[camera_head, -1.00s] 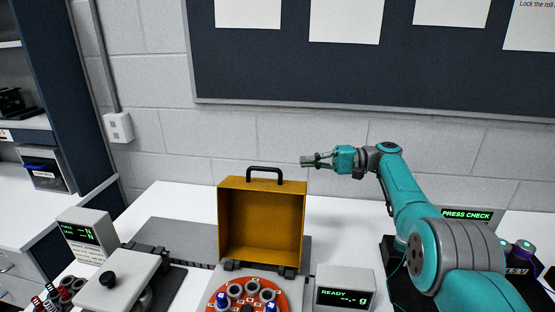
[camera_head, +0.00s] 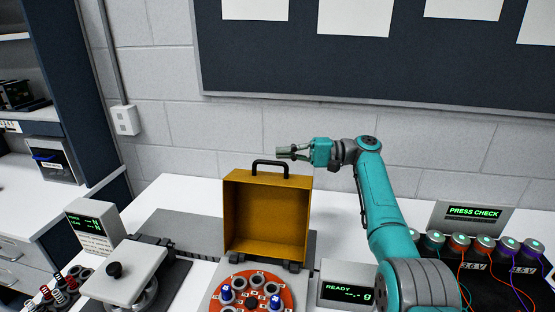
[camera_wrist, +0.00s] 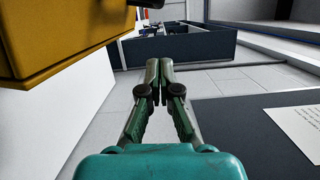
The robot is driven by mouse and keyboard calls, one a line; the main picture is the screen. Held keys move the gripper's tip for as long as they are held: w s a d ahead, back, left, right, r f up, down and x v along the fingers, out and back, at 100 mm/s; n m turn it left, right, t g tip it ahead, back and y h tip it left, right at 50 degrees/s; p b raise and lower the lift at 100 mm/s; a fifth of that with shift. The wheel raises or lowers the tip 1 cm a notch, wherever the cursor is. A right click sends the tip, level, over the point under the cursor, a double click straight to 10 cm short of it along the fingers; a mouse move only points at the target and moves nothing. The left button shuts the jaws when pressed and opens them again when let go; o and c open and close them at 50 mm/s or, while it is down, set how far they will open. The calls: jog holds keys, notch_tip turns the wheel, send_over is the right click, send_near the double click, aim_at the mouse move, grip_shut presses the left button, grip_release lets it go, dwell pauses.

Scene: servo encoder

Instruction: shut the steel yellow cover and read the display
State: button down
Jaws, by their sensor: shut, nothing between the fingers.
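The yellow cover (camera_head: 266,217) stands open and upright on its hinges behind a red-orange round plate (camera_head: 252,291). Its hollow inside faces me, and a black handle (camera_head: 270,163) is on its top edge. My gripper (camera_head: 281,153) is shut and empty, just above and behind the cover's top edge near the handle; I cannot tell whether it touches. In the wrist view my gripper (camera_wrist: 159,62) shows closed fingertips, with the yellow cover (camera_wrist: 60,35) at upper left. A display (camera_head: 348,294) beside the plate reads "READY" and "--.- g".
A second station with a grey lid and black knob (camera_head: 115,269) stands at left, with a small green-text display (camera_head: 90,222) behind it. A dark board (camera_head: 380,70) hangs on the wall behind.

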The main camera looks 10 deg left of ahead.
jog(key=shift+s+a+r, duration=0.1)
jog(key=shift+s+a, duration=0.15)
jog(key=shift+s, duration=0.45)
jog(key=shift+s+a+f, duration=0.1)
jog(key=shift+s+a, duration=0.15)
jog(key=shift+s, duration=0.5)
jog(key=shift+s+a+r, duration=0.1)
jog(key=shift+s+a, duration=0.15)
jog(key=shift+s, duration=0.45)
jog(key=shift+s, duration=0.1)
